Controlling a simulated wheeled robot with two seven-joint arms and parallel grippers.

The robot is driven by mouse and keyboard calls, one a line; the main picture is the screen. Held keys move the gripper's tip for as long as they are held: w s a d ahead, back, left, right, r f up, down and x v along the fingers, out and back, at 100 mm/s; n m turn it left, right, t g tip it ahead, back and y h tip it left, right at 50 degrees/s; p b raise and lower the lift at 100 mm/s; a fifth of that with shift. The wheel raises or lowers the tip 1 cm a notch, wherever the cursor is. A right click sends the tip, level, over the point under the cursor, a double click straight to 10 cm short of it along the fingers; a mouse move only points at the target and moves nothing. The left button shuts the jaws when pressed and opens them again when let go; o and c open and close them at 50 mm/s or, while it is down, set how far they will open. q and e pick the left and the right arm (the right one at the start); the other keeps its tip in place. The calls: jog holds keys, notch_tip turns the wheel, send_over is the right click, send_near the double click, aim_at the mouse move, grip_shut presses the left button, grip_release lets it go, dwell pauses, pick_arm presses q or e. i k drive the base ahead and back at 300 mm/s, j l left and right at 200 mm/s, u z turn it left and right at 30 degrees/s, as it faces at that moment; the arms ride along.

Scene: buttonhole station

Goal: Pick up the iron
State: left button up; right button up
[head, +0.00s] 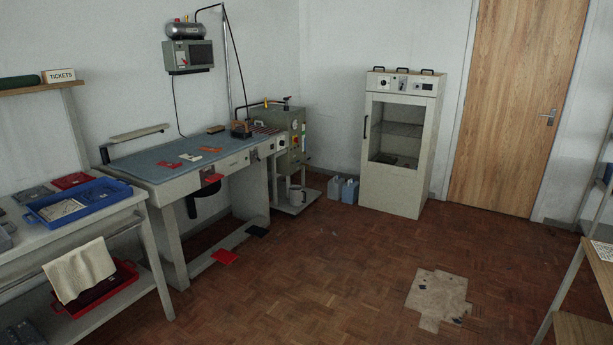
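The iron (241,130) appears to be the small dark appliance with a brownish top at the far right end of the blue-topped ironing table (180,158). It looks upright, next to a striped rack or rest, and a dark hose or cord rises close by it. It is small in the picture, so its handle is hard to make out. Neither of my grippers shows in the head view, and nothing is seen touching the iron.
A bench with a blue tray (113,188) stands at left. A boiler unit (290,140) adjoins the table's far end, with jugs (342,190) beside a glass-door cabinet (398,195). Shelving stands right.

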aim_at(244, 135)
jog(key=i, duration=2.1)
jog(key=i+l, duration=0.1)
jog(key=i, duration=0.6)
jog(key=i+u, duration=0.1)
jog(key=i, duration=0.55)
jog(key=i+l, duration=0.2)
jog(key=i, duration=0.5)
jog(key=j+u, duration=0.05)
